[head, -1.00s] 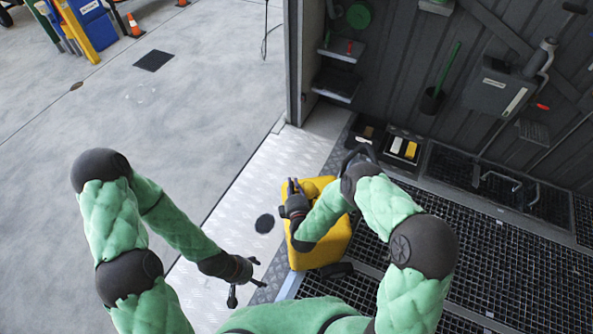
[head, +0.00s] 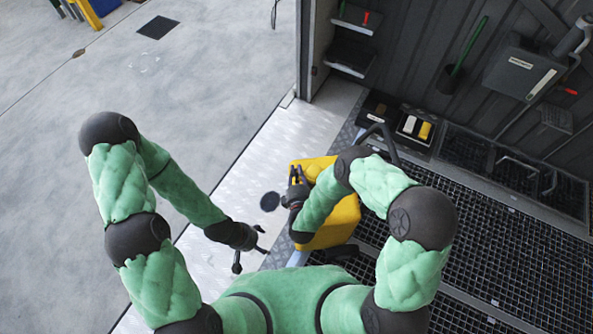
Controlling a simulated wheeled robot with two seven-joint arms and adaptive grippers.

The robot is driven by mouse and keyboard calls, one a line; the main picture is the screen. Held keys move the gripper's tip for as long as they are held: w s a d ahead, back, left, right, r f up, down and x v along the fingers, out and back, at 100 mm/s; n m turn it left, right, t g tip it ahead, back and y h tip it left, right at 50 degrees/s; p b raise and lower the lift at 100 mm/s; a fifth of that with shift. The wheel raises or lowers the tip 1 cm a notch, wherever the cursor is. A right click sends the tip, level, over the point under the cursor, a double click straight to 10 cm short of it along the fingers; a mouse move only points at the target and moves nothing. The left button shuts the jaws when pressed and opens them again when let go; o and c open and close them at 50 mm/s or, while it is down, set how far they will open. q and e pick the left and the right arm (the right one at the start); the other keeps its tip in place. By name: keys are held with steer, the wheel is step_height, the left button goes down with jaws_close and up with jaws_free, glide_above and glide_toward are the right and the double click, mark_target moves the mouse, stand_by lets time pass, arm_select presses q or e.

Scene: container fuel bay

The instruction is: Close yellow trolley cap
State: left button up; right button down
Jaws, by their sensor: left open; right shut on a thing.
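The yellow trolley (head: 331,228) stands at the edge between the metal plate and the black floor grating. My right arm crosses over it and hides part of its top. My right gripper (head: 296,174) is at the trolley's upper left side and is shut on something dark. That thing is small and partly hidden, so I cannot tell whether it is the trolley's cap.
Black grating (head: 480,240) covers the right side. The concrete floor (head: 120,90) at left is largely clear.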

steer(key=shift+s+a+f, duration=0.1)
steer(key=shift+s+f, duration=0.3)
steer(key=shift+f, duration=0.05)
steer(key=c, duration=1.4)
jaws_free()
steer(key=shift+o, duration=0.2)
steer(key=shift+s, duration=0.25)
steer(key=s, duration=0.2)
steer(key=s+r, duration=0.1)
steer(key=s, duration=0.3)
steer(key=shift+s+r, duration=0.25)
steer(key=shift+r, duration=0.15)
